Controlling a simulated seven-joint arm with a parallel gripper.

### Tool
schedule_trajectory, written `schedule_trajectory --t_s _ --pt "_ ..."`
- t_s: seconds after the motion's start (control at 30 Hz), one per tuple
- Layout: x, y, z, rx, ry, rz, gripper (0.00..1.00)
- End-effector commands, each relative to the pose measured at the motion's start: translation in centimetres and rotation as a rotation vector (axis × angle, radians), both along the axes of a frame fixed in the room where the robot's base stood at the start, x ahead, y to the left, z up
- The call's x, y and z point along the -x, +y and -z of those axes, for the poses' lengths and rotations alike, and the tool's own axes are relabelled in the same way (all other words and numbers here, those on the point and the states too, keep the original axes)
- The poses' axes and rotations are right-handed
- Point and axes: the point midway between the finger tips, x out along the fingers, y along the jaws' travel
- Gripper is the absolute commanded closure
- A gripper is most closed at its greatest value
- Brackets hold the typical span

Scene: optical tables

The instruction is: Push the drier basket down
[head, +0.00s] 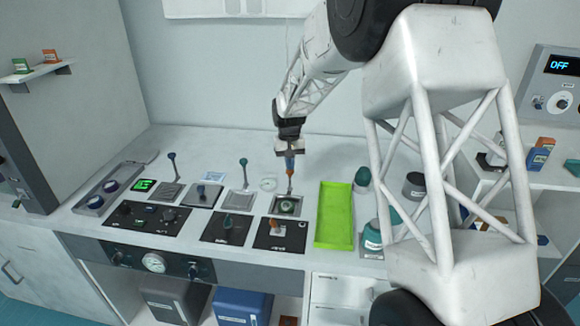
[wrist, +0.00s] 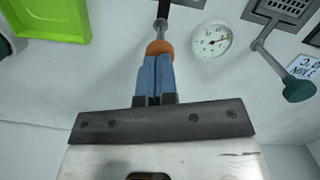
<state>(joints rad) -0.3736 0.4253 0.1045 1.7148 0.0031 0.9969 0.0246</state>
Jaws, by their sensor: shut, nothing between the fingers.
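In the head view my gripper (head: 290,172) points down above this unit. In the wrist view its blue fingers (wrist: 156,72) are shut together, with nothing between them, and their tips are at the orange knob. I cannot tell whether they touch it. The wrist view shows only the rod's upper part and a dark edge of the unit.
A bright green tray (head: 335,215) lies just right of the unit, with bottles (head: 372,237) beyond it. A round dial (wrist: 211,41) lies close by. Black control panels (head: 279,235) run along the front edge.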

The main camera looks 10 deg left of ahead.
Motion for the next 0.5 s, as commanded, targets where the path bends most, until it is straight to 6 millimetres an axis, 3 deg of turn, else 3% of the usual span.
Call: schedule_trajectory --t_s 0.4,0.5 --pt "0.0 0.0 3.6 0.001 0.002 0.000 1.00" --pt "0.0 0.0 3.6 0.000 0.001 0.000 1.00"
